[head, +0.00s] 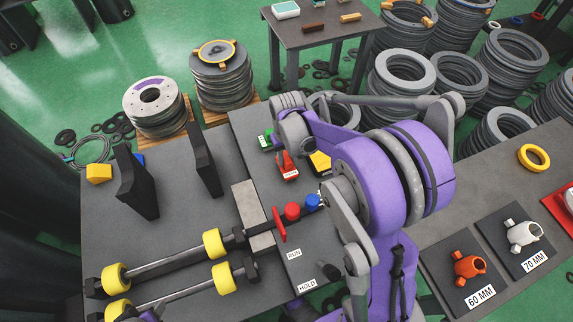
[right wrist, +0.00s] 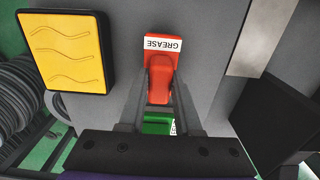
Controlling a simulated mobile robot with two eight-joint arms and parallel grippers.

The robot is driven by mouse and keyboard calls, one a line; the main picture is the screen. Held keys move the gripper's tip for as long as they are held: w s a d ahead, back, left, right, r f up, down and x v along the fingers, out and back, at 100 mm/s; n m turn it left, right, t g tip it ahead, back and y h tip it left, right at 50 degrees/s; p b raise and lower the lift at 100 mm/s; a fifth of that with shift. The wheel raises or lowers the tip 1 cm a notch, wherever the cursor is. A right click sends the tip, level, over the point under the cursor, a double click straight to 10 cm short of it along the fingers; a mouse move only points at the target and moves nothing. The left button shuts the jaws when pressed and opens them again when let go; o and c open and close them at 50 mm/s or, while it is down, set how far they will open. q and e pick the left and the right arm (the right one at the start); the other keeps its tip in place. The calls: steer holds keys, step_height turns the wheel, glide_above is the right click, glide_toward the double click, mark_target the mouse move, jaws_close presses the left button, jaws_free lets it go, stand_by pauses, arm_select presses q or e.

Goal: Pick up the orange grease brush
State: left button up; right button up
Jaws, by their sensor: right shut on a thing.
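The orange grease brush (right wrist: 160,78) is in the right wrist view, beside a white label reading GREASE. My right gripper (right wrist: 160,98) is shut on it, with one finger on each side. In the head view the orange brush (head: 286,167) shows on the grey bench, left of my purple right arm. The arm hides most of the right gripper there. I cannot tell whether the brush is clear of the surface. My left gripper is not in view.
A yellow pad (right wrist: 66,52) lies beside the brush, and a green block (right wrist: 157,124) is close by. Black upright plates (head: 136,183) and bars with yellow collars (head: 213,243) stand to the left. Orange and white fittings (head: 468,265) lie on the right table.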

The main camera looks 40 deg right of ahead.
mark_target(286, 158)
jaws_close()
step_height(286, 158, up, 10)
steer(key=p, duration=0.3)
steer(key=shift+o, duration=1.8)
jaws_free()
jaws_close()
